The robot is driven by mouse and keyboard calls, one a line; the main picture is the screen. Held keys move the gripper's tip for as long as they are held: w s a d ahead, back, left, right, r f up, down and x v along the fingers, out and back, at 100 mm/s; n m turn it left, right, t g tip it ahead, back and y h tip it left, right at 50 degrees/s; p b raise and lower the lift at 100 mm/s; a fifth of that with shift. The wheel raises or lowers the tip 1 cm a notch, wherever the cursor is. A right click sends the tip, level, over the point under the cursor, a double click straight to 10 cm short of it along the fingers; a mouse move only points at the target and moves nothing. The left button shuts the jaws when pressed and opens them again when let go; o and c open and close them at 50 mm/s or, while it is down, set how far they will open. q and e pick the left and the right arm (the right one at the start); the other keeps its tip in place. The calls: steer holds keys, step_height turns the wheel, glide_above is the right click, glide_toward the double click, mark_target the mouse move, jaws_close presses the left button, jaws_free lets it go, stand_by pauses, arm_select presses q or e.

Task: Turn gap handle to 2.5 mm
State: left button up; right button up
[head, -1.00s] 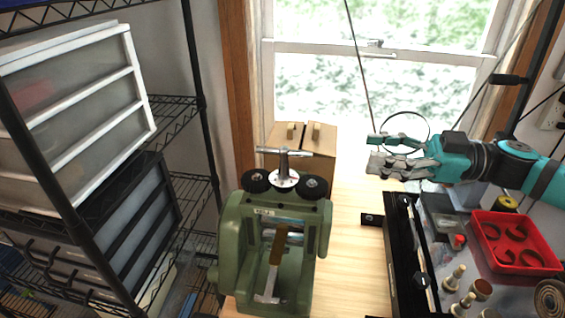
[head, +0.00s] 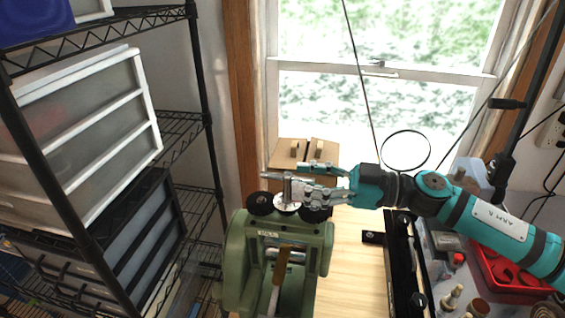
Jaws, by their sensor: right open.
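The green rolling mill (head: 243,262) stands on the wooden bench. Its gap handle (head: 271,176) is a metal T-bar on top, above a pale dial disc (head: 286,207) between two black knobs. My right gripper (head: 292,180) is open at the handle, its fingers reaching in from the right and overlapping the bar's right part. I cannot tell whether they touch it. The handle's left end shows; the dial's marks are too small to read. A hammer with a brown handle (head: 282,263) is in front of the mill's rollers. My left gripper is not in view.
Wooden blocks (head: 322,151) stand behind the mill. A black rail (head: 403,262) and a red tray (head: 497,270) lie to the right, with small tools nearby. A wire shelf with drawers (head: 85,135) stands at left. Some bench (head: 355,270) right of the mill is bare.

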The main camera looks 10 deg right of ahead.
mark_target(293, 178)
steer(key=p+x, duration=0.1)
steer(key=x, duration=0.4)
steer(key=shift+d, duration=0.1)
